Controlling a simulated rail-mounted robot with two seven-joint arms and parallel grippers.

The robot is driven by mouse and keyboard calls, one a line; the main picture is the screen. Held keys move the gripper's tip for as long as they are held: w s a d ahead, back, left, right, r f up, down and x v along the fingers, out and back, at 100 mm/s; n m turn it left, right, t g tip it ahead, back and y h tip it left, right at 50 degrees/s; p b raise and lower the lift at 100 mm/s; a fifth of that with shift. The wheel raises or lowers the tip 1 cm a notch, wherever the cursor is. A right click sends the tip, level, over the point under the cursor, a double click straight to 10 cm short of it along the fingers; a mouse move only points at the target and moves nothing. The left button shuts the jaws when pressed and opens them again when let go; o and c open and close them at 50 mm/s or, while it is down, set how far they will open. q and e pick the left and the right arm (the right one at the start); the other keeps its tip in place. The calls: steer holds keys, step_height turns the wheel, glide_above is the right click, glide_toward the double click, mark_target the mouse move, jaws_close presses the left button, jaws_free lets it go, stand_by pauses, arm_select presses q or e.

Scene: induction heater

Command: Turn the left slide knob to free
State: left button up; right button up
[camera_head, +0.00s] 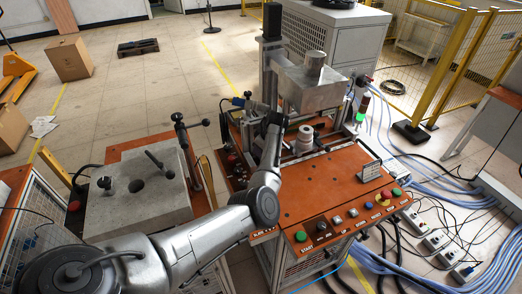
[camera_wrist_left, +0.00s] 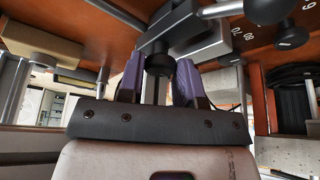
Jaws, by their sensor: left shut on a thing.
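The slide knob in my grip is a black round knob (camera_wrist_left: 159,60) in the left wrist view. It sits below a dark block beside a metal block. My left gripper (camera_wrist_left: 158,76) has its two purple fingers on either side of the knob and is shut on it. In the head view my left arm reaches over the orange-topped machine, and its gripper (camera_head: 244,102) is at the machine's left rear side. The knob is too small and covered to make out there, and its setting cannot be read. My right gripper is in neither view.
The induction heater's metal head (camera_head: 310,85) stands just right of my left gripper. A button panel (camera_head: 350,215) lines the machine's front. A grey block fixture (camera_head: 140,195) with levers is at the left. Blue cables (camera_head: 440,205) cover the floor at right.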

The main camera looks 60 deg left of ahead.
arm_select(q)
steer(key=shift+n, duration=0.6)
steer(key=o, duration=0.6)
steer(key=shift+o, duration=0.2)
steer(key=shift+r, duration=0.1)
steer(key=v, duration=1.3)
steer(key=shift+w+r, duration=0.3)
steer(key=shift+w, duration=0.05)
steer(key=shift+o, duration=0.2)
